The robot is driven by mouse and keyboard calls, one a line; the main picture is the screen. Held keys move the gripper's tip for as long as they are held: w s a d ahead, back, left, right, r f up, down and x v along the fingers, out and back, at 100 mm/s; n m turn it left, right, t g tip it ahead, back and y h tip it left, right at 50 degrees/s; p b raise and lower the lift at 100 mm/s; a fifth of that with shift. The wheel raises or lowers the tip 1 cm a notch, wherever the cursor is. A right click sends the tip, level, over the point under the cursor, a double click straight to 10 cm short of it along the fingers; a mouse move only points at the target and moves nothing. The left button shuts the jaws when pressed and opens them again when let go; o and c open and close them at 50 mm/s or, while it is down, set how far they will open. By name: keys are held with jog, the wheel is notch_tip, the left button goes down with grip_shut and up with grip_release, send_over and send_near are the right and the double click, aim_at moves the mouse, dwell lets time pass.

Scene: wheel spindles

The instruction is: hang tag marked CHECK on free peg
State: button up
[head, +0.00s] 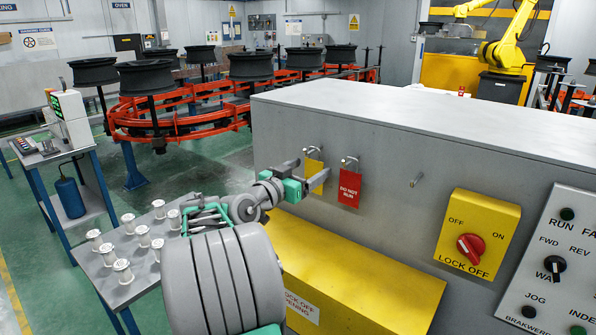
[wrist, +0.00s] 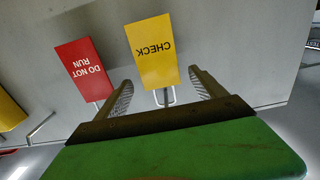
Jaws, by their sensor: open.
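The yellow CHECK tag (head: 313,170) hangs from a peg on the grey cabinet face, partly hidden by my gripper in the head view. In the wrist view the CHECK tag (wrist: 152,50) appears upside down, with its wire peg below it. My gripper (wrist: 160,76) is open, with one finger on each side of the tag's peg end; I see no grip on it. The red DO NOT RUN tag (head: 349,187) hangs on the neighbouring peg and also shows in the wrist view (wrist: 83,68). A bare peg (head: 416,181) sticks out further right; it shows at lower left in the wrist view (wrist: 42,126).
A yellow lock-off switch box (head: 478,235) and a control panel (head: 550,265) are right of the bare peg. A yellow ledge (head: 350,280) juts out below the tags. A small table with several white spools (head: 130,240) stands at left.

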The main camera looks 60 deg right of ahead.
aim_at(313, 166)
jog(key=shift+s+d+p, duration=0.2)
jog(key=shift+d+p, duration=0.1)
jog(key=shift+d, duration=1.25)
jog(key=shift+c, duration=0.2)
jog(key=c, duration=1.4)
jog(key=shift+o, duration=0.2)
jog(key=shift+b, duration=0.85)
